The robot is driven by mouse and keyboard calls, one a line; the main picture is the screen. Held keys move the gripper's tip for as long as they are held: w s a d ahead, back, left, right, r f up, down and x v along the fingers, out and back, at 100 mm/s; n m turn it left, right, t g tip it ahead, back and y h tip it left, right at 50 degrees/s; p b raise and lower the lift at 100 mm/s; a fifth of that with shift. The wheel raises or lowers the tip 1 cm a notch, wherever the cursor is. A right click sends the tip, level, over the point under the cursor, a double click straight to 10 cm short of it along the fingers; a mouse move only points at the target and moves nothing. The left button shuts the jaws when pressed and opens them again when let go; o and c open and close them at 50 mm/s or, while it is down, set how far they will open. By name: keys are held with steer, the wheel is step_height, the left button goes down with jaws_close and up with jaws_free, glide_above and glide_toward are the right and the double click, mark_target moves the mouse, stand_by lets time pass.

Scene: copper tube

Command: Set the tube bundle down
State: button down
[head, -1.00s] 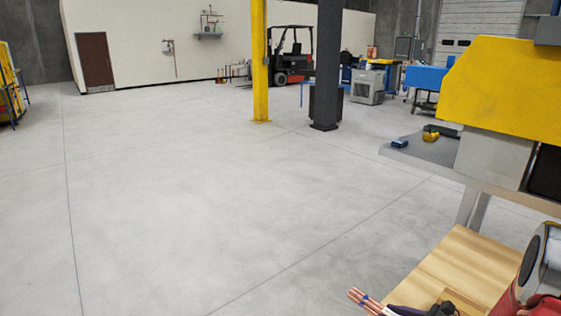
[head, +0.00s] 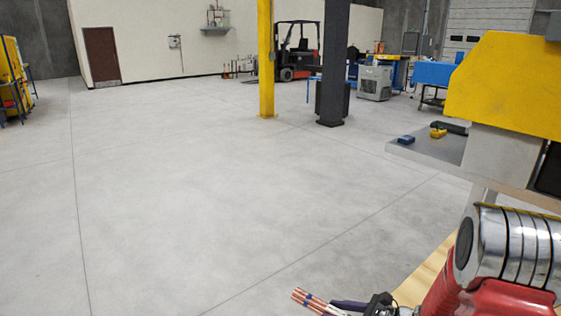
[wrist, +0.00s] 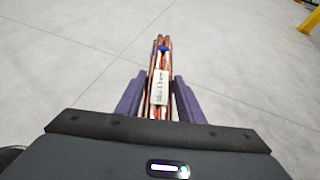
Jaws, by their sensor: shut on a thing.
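The tube bundle (wrist: 163,63) is a set of thin copper tubes with a blue band near the far end and a white label with dark print. My gripper (wrist: 157,96) is shut on it, with a purple finger on each side. In the head view the copper ends of the bundle (head: 308,299) stick out at the bottom, over the floor in the picture, with my gripper (head: 347,305) partly cut off by the lower edge.
A wooden top (head: 425,268) is partly hidden behind my arm at the lower right. A grey shelf (head: 428,147) with small blue and yellow items juts out above it. A yellow post (head: 266,70) and a dark column (head: 333,70) stand farther back. The middle floor (head: 220,190) is open.

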steer(key=shift+w+a+r+m+t+h, duration=0.2)
steer(key=shift+w+a+m+t+h, duration=0.1)
steer(key=shift+a+m+t+h, duration=0.15)
steer(key=shift+w+r+m+t+h, duration=0.1)
steer(key=shift+m+t+h, duration=0.25)
steer(key=shift+m+t, duration=0.35)
steer(key=shift+d+m+t+h, duration=0.15)
steer(key=shift+m+t+h, duration=0.2)
steer(key=shift+m+h, duration=0.45)
steer(key=shift+s+d+f+m+t+h, duration=0.3)
steer(key=shift+s+m+t+h, duration=0.1)
steer(key=shift+m+h, duration=0.2)
